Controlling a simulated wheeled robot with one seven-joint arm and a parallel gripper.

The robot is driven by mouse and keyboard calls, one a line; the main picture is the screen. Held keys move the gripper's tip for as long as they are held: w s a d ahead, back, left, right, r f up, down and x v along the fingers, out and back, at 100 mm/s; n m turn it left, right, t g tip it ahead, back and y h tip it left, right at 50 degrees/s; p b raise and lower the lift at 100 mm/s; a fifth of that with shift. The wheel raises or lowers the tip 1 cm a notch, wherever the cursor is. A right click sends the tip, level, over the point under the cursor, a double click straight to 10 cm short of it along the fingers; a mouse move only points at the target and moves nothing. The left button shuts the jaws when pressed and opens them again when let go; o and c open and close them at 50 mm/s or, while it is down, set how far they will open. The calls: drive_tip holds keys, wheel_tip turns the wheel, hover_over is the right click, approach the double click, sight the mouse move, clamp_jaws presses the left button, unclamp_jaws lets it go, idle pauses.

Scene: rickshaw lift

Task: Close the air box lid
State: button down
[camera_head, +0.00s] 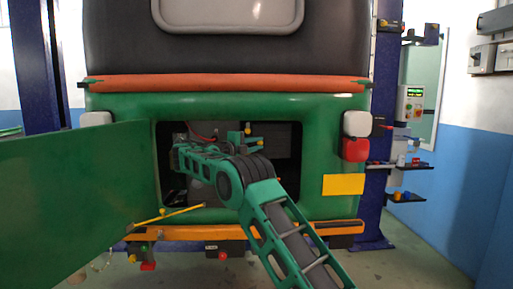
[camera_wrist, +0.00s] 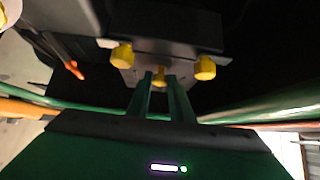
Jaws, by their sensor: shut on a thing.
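In the wrist view my gripper (camera_wrist: 160,82) has its two green fingers close together on a middle yellow knob (camera_wrist: 159,72). This knob sits at the near edge of a grey part (camera_wrist: 140,68), which appears to be the air box lid. Two more yellow knobs, a left one (camera_wrist: 122,56) and a right one (camera_wrist: 204,68), flank it. A dark box body (camera_wrist: 175,30) shows behind. In the head view my arm reaches into the open rear bay of the green rickshaw (camera_head: 230,105). The fingers and most of the air box are hidden there, so I cannot tell the lid's angle.
The open green rear door (camera_head: 75,195) fills the left side. A yellow rod (camera_head: 170,214) slants across the bay's lower left edge. The orange bumper (camera_head: 340,228) runs below the opening. Blue lift posts (camera_head: 36,70) stand beside the rickshaw. A small shelf (camera_head: 405,197) is at right.

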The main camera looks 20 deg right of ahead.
drive_tip(key=shift+w+d+f, duration=0.1)
drive_tip(key=c, duration=1.6)
unclamp_jaws()
drive_tip(key=shift+w+f, duration=0.1)
drive_tip(key=shift+w, duration=0.05)
drive_tip(key=shift+s+a, duration=0.2)
drive_tip(key=shift+a, duration=0.1)
drive_tip(key=v, duration=1)
drive_tip(key=shift+a, duration=0.1)
